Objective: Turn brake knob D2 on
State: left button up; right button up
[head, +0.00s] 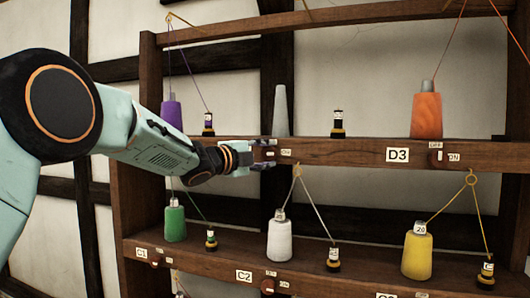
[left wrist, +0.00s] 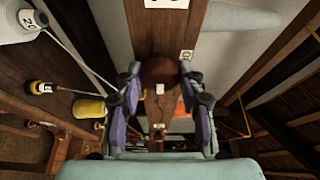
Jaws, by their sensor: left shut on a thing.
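My left gripper (head: 264,154) reaches to the upper rail (head: 335,151), left of the D3 plate (head: 397,154). In the left wrist view its two fingers (left wrist: 163,95) are shut on the sides of a round brown knob (left wrist: 158,72) with a small white mark on it. A small ON label (head: 287,154) shows just right of the fingers in the head view. The knob is mostly hidden there, and I cannot read a D2 plate in either view. The white mark's setting is hard to tell. My right gripper is not in view.
The upper shelf holds a purple cone (head: 172,112), a bare grey cone (head: 281,110) and an orange cone (head: 426,112). The lower shelf holds green (head: 175,222), white (head: 279,240) and yellow (head: 417,255) cones. Threads run up from several. C1 and C2 (head: 244,276) plates mark the lower rail.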

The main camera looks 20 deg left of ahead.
pick_arm(q)
jog(key=shift+d+f+m, duration=0.15)
jog(key=shift+f+m, duration=0.25)
jog(key=shift+f, duration=0.05)
jog(key=o, duration=0.8)
jog(key=shift+s, duration=0.1)
jog(key=o, duration=0.3)
jog(key=shift+s+d+r, duration=0.15)
jog(key=shift+s+r, duration=0.15)
jog(key=shift+r, duration=0.15)
jog(key=shift+o, duration=0.2)
jog(key=shift+w+a+f, duration=0.1)
jog(key=shift+w+a, duration=0.1)
jog(key=shift+w, duration=0.05)
jog(key=shift+s+a, duration=0.1)
jog(key=shift+a, duration=0.1)
jog(key=v, duration=1.2)
jog(key=shift+d+r, duration=0.25)
jog(key=shift+d, duration=0.15)
jog(key=shift+a+f, duration=0.1)
jog(key=shift+a, duration=0.05)
